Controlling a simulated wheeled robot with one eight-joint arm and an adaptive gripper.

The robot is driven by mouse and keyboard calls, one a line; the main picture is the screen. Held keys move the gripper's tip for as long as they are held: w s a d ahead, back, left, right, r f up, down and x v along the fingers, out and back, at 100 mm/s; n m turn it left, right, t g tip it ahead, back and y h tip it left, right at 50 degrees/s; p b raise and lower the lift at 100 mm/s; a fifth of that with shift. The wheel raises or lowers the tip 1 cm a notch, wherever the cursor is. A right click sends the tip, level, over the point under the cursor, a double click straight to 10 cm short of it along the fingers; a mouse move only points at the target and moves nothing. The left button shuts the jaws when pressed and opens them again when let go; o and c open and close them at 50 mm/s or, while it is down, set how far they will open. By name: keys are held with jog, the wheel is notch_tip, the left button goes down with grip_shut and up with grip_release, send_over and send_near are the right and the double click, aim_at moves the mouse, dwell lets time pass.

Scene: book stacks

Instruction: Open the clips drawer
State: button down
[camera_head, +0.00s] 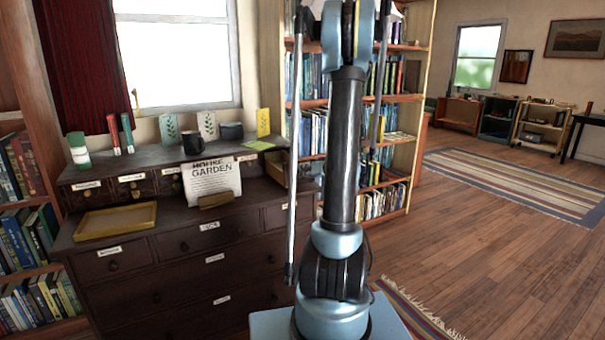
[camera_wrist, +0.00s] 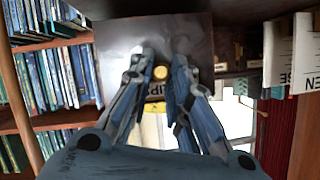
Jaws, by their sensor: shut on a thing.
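The clips drawer is part of the dark wooden cabinet (camera_head: 150,270). Its dark front (camera_wrist: 125,45) fills the upper middle of the wrist view, with a round brass knob (camera_wrist: 160,72) and a label (camera_wrist: 155,91) showing part of "CLIPS" upside down. My gripper (camera_wrist: 160,66) is shut on the knob, one finger on each side. In the head view, a small drawer (camera_head: 276,168) at the cabinet's upper right shows its pale inner side and stands out from the cabinet. My arm hides the gripper and the knob there.
A sign on a stand (camera_head: 211,180), a yellow tray (camera_head: 116,220) and a dark mug (camera_head: 193,143) are on the cabinet. A bookcase (camera_head: 409,140) stands close behind my arm. Open wooden floor (camera_head: 480,250) lies to the right.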

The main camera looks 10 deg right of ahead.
jog(key=shift+d, duration=0.1)
jog(key=c, duration=1.5)
grip_release()
jog(key=v, duration=1.2)
jog(key=shift+w, duration=0.1)
